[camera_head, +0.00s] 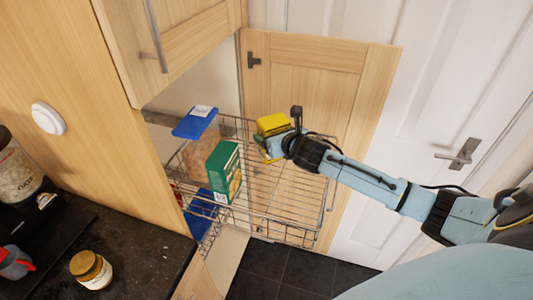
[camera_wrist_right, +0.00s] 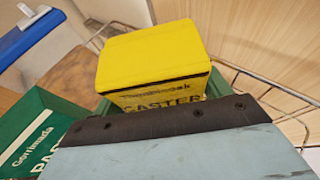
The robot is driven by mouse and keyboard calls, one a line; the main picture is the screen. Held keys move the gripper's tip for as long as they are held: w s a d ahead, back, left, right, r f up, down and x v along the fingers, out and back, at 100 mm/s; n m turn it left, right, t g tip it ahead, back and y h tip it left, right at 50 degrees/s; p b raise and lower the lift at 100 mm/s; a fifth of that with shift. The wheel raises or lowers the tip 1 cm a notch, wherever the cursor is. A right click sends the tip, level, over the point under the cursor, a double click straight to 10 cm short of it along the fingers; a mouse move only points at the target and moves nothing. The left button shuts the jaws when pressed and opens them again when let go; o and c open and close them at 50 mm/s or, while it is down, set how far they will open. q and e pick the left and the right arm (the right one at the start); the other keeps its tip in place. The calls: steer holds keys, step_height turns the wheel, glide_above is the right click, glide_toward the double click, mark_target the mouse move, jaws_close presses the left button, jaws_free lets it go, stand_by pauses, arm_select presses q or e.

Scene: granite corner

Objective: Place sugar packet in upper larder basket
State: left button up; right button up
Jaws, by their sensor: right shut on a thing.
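The yellow sugar packet (camera_head: 273,123) is at the far side of the upper larder basket (camera_head: 290,232), a wire basket pulled out of the cupboard. In the right wrist view the packet (camera_wrist_right: 155,60) shows its yellow top and the word "CASTER". My right gripper (camera_head: 271,146) is shut on the packet, and one finger hides its lower part in the wrist view. I cannot tell whether the packet touches the basket floor. My left gripper is not in view.
A green box (camera_head: 224,172) stands in the basket left of the packet, beside a blue-topped bag (camera_head: 195,123). The right part of the basket is empty. A wooden cupboard door (camera_head: 320,85) stands behind. A jar (camera_head: 90,268) is on the dark worktop (camera_head: 140,262).

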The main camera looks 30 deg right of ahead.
steer(key=shift+w+f, duration=0.1)
steer(key=shift+f, duration=2.2)
steer(key=o, duration=0.9)
steer(key=shift+f, duration=0.25)
steer(key=o, duration=0.4)
steer(key=shift+o, duration=0.2)
steer(key=shift+r, duration=0.25)
steer(key=v, duration=1.2)
steer(key=shift+f, duration=0.15)
